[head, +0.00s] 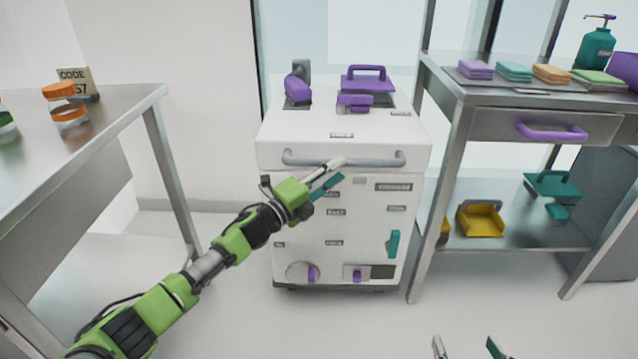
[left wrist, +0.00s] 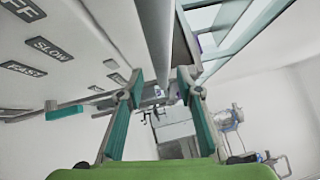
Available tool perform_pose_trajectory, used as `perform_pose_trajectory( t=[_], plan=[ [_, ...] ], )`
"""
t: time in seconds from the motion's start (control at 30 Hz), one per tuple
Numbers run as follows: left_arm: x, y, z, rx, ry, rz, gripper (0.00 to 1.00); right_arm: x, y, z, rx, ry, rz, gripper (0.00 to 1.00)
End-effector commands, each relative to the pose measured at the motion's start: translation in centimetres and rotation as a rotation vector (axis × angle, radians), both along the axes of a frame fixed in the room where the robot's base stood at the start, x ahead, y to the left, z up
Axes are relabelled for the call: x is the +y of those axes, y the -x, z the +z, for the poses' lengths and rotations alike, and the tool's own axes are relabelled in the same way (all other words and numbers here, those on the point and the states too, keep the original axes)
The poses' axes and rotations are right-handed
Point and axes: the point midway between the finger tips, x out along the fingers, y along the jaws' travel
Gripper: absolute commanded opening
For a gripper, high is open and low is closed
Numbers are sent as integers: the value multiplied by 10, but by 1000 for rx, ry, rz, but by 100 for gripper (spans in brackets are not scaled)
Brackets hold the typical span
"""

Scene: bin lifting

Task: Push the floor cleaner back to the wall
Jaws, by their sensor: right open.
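The floor cleaner (head: 350,225) is a white box with purple and teal parts, upright on the floor in the middle of the head view. A grey bar handle (head: 380,162) runs across its upper front. My left gripper (head: 340,170) is at the front of the cleaner, by the middle of this handle. In the left wrist view its two teal-padded fingers (left wrist: 160,88) are apart, and the handle bar (left wrist: 156,40) shows in line with the gap between them. Contact cannot be told. My right gripper (head: 467,346) shows only its separated fingertips at the bottom edge, away from the cleaner.
A steel table (head: 110,103) with jars stands at the left. A steel table (head: 490,105) with coloured cloths, a drawer and a lower shelf stands close to the cleaner's right. The wall (head: 190,100) and glass panes are behind. Floor in front is clear.

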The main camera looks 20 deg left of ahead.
Motion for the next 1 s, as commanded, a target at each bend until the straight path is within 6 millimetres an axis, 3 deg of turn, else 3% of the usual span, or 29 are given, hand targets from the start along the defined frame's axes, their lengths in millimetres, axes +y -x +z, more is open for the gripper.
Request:
perform_pose_trajectory(
  t=[0.1,0.3,0.87,1.0],
  plan=[
    [14,23,-5,2,-1,0,33,0,0,0,0,0,0,61],
    [28,47,-8,1,0,0,33,0,0,0,0,0,0,61],
    [32,54,-8,0,1,0,33,0,0,0,0,0,0,61],
    [18,65,-17,43,69,2,33,0,0,0,0,0,0,61]
  ],
)
